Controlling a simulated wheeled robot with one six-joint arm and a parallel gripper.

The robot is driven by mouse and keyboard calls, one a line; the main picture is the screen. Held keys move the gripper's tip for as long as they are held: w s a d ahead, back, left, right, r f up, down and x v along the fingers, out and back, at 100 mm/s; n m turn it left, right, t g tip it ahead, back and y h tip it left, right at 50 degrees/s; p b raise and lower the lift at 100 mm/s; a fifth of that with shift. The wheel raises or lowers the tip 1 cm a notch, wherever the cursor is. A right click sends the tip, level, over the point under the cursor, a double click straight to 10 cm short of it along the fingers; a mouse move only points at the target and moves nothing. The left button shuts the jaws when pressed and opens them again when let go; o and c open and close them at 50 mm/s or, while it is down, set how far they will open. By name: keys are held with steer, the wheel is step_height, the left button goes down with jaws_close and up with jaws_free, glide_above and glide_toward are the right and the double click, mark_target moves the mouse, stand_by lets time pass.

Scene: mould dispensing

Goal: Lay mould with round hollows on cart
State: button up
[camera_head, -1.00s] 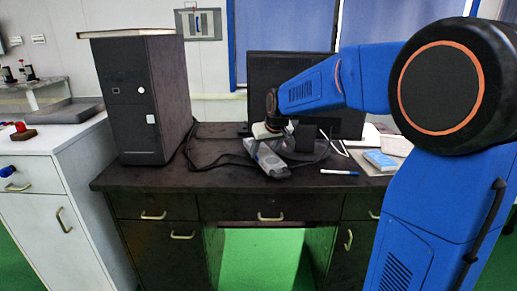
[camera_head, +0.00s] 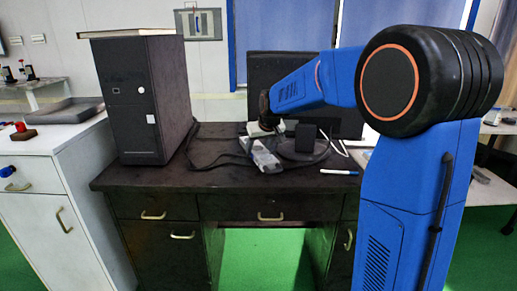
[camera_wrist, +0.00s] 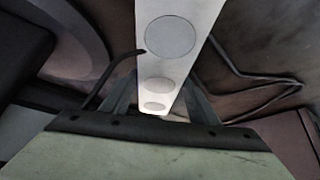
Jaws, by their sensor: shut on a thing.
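The mould with round hollows is a pale bar in the wrist view (camera_wrist: 185,70), with several round marks in a row along its face. My gripper (camera_wrist: 160,100) is shut on it, one finger on each side. In the head view the mould (camera_head: 265,158) is small and slants over the dark desk, below my gripper (camera_head: 257,139). Whether it touches the desk top I cannot tell. I cannot make out a cart for certain in either view.
A white cabinet (camera_head: 35,205) stands at left. At right, a pale surface (camera_head: 497,190) shows partly behind my arm.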

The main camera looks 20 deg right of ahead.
stand_by(0.3)
steer(key=o, duration=1.7)
steer(key=shift+f, duration=0.1)
steer(key=shift+o, duration=0.2)
steer(key=shift+r, duration=0.2)
steer(key=v, duration=1.2)
